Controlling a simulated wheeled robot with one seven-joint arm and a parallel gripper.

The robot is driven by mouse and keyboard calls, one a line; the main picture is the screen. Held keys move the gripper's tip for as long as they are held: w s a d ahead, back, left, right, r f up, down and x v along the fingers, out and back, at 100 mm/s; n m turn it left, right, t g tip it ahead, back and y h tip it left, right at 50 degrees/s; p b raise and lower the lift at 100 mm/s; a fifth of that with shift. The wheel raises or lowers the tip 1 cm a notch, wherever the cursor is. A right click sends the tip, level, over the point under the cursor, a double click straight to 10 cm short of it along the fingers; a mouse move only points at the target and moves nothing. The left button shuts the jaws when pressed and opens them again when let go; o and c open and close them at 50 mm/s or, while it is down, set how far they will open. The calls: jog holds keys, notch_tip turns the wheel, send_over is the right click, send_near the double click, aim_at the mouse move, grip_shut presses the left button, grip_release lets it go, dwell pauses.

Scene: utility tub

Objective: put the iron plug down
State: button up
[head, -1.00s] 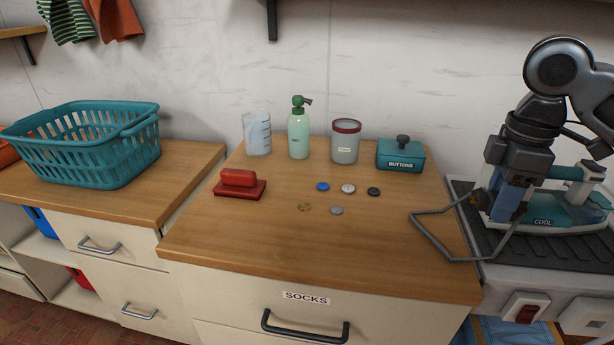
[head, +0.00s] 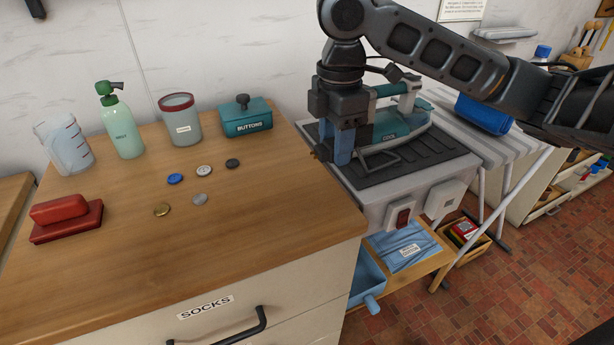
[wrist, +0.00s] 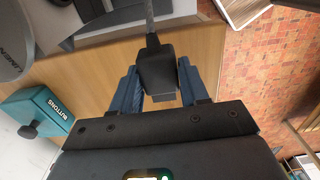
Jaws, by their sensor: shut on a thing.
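My gripper (head: 344,150) is over the left side of the ironing station. In the wrist view its two blue fingers (wrist: 158,92) are shut on the black iron plug (wrist: 157,68), with a cord (wrist: 150,20) running from it. In the head view the gripper hides most of the plug. The teal and grey iron (head: 405,122), labelled COOL, stands just right of and behind the gripper on the dark ridged mat (head: 425,157). A grey cord loop (head: 377,166) shows beside the gripper. I cannot tell whether the plug touches anything below.
The wooden counter (head: 270,225) has clear room at its front right. Several buttons (head: 200,198), a red brush (head: 65,218), a green bottle (head: 122,130), a cup (head: 182,125) and the BUTTONS box (head: 248,120) stand on it. A red switch (head: 403,217) and a socket (head: 446,199) are on the station's front.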

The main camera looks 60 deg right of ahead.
aim_at(311, 194)
jog(key=w+a+f, duration=0.1)
jog(key=a, duration=0.1)
jog(key=w+a+f, duration=0.1)
jog(key=a, duration=0.1)
jog(key=shift+w+f, duration=0.2)
jog(key=shift+f, duration=2.25)
jog(key=shift+f, duration=0.15)
jog(key=o, duration=1.1)
jog(key=shift+c, duration=0.2)
notch_tip(311, 194, up, 12)
jog(key=p, duration=0.1)
jog(key=shift+r, duration=0.2)
